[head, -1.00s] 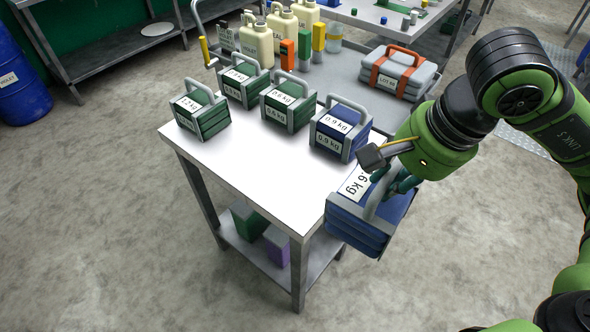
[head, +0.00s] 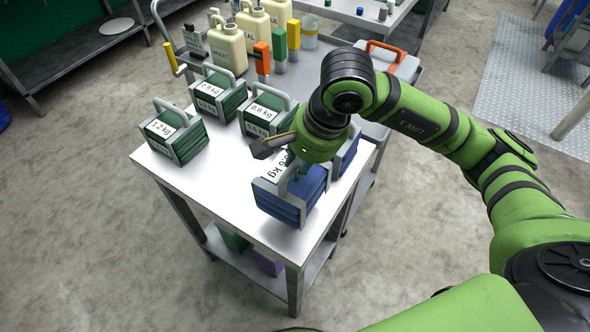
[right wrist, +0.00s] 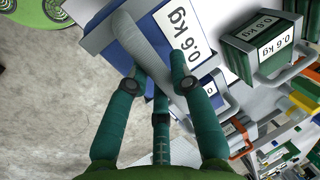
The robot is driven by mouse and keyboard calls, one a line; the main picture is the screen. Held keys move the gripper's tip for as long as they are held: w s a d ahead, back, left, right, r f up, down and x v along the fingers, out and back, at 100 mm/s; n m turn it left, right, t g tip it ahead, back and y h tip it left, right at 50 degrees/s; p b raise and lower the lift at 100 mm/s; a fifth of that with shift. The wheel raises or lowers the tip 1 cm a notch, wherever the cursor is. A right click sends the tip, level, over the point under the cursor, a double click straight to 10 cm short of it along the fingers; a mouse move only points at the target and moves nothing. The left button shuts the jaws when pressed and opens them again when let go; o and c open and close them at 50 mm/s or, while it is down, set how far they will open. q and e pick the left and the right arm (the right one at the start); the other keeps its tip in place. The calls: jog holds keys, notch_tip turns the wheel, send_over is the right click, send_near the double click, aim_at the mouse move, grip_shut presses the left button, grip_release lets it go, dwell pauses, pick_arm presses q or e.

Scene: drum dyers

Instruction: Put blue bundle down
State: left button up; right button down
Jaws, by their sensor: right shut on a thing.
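A blue bundle (head: 290,201) with a grey handle and a white label ending in ".6 kg" is at the front right of the white-topped table (head: 222,208). My right gripper (head: 301,167) is shut on its handle from above. In the right wrist view the green fingers of my right gripper (right wrist: 160,85) close around the grey handle of the blue bundle (right wrist: 106,45), whose label reads 0.6 kg. The bundle is over the tabletop; I cannot tell whether its underside touches it. My left gripper is not in view.
Green bundles marked 1.2 kg (head: 174,134), 0.9 kg (head: 218,96) and 0.6 kg (head: 265,116) stand along the table's back. Another blue bundle (head: 346,151) is partly hidden behind my right arm. A grey cart with cream canisters (head: 227,47) stands behind. The table's front left is clear.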

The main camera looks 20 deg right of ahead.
jog(key=shift+w+a+f, duration=0.3)
jog(key=shift+w+f, duration=0.05)
jog(key=shift+f, duration=0.1)
notch_tip(320, 180, down, 3)
jog(key=shift+f+p, duration=0.1)
jog(key=shift+p, duration=0.5)
jog(key=shift+f, duration=0.25)
jog(key=c, duration=1.1)
grip_release()
pick_arm(q)
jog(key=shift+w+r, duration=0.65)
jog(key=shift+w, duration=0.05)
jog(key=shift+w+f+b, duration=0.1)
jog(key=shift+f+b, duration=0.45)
jog(key=shift+b, duration=0.15)
pick_arm(e)
jog(key=v, duration=1.2)
